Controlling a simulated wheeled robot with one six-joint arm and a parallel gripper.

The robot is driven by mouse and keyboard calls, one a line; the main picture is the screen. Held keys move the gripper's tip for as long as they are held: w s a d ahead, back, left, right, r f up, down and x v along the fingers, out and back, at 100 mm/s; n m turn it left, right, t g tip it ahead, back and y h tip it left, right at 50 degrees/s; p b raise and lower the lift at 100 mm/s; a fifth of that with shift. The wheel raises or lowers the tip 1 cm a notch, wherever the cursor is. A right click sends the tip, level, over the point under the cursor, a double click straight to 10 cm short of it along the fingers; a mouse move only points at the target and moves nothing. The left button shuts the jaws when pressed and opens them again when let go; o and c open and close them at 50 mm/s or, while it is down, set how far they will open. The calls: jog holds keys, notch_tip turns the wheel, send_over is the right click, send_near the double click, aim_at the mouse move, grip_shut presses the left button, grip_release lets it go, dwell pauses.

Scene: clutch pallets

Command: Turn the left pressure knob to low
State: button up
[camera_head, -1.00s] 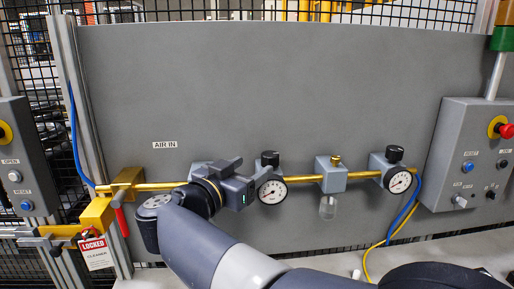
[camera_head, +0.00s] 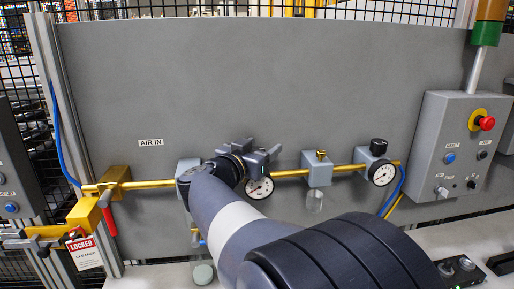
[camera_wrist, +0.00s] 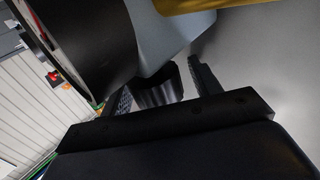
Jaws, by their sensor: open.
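The left pressure knob is hidden behind my gripper (camera_head: 260,153) in the head view. In the wrist view a black, rounded piece, which looks like this knob (camera_wrist: 158,88), sits between the two fingers of my gripper (camera_wrist: 163,86). The jaws are open, and I cannot tell whether either finger touches it. The left gauge (camera_head: 259,188), white with a black rim, shows just below my gripper. It also fills the upper left of the wrist view as a large dark round housing (camera_wrist: 85,40).
The brass pipe (camera_head: 290,172) runs right to a grey block (camera_head: 318,170) with a clear bowl, then to the right knob (camera_head: 378,146) and right gauge (camera_head: 382,173). A red lockout tag (camera_head: 85,250) hangs at left. A control box (camera_head: 455,150) stands at right.

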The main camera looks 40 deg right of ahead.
jog(key=c, duration=1)
